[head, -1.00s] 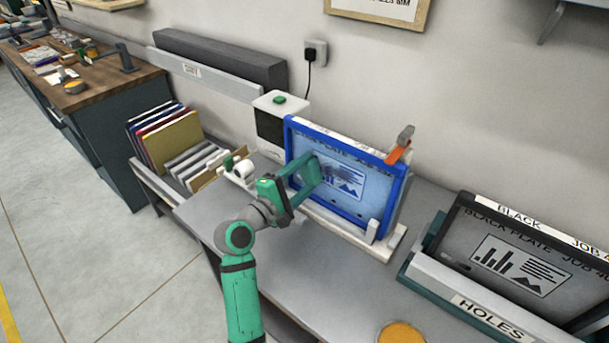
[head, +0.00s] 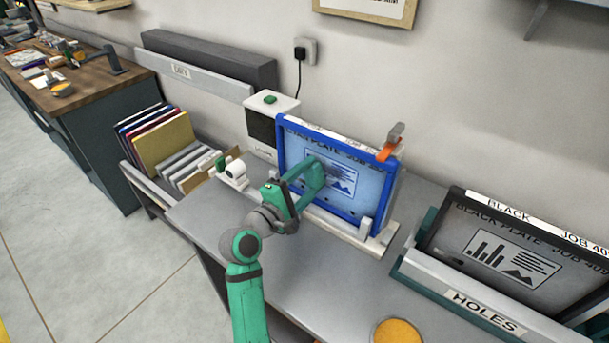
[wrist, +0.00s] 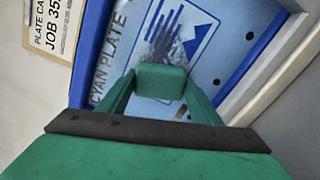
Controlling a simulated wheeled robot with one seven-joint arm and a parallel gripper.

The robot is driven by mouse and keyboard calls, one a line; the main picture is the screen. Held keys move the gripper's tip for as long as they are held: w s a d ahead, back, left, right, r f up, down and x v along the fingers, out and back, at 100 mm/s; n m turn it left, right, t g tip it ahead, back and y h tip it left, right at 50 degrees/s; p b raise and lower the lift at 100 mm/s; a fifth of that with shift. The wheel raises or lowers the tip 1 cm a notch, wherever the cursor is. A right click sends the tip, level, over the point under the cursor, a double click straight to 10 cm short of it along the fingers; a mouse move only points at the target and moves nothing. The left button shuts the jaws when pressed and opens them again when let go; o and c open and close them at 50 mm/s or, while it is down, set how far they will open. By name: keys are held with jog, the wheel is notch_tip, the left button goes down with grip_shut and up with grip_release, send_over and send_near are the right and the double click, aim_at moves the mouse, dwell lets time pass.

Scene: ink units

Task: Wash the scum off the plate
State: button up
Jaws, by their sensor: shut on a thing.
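The scum (wrist: 163,35) shows in the wrist view as dark streaks across the printed panel. My gripper (head: 313,180) is in front of the plate's left-middle part. In the wrist view, its fingers are shut on a green block-like pad (wrist: 160,82), which overlaps the lower edge of the printed panel. I cannot tell whether the pad touches the plate.
A black plate (head: 500,250) stands in a holder marked HOLES at the right. An orange clip (head: 388,152) sits at the blue frame's top right corner. A white box with a green button (head: 270,100) stands behind left. Bench in front is mostly clear, with a round yellow-orange disc (head: 398,332).

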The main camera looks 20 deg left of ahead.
aim_at(352, 182)
jog(key=shift+s+d, duration=0.6)
jog(key=shift+d, duration=1.05)
jog(key=shift+s+d, duration=0.55)
jog(key=shift+d, duration=1.15)
jog(key=shift+s+d, duration=0.6)
jog(key=shift+d, duration=1.05)
jog(key=shift+a, duration=0.15)
jog(key=shift+w+a, duration=2.4)
jog(key=shift+a, duration=4.1)
jog(key=shift+s+d+r, duration=0.25)
jog(key=shift+s+d, duration=0.2)
jog(key=shift+d, duration=0.65)
jog(key=shift+s+d+r, duration=0.2)
jog(key=shift+s+d, duration=0.2)
jog(key=shift+d, duration=0.7)
jog(key=shift+s+d+r, duration=0.25)
jog(key=shift+s+d, duration=0.2)
jog(key=shift+d, duration=0.65)
jog(key=shift+s+d, duration=0.35)
jog(key=shift+d, duration=0.8)
jog(key=shift+s+d, duration=0.35)
jog(key=shift+d, duration=0.8)
jog(key=shift+s+d, duration=0.35)
jog(key=shift+d, duration=0.8)
jog(key=shift+a, duration=0.15)
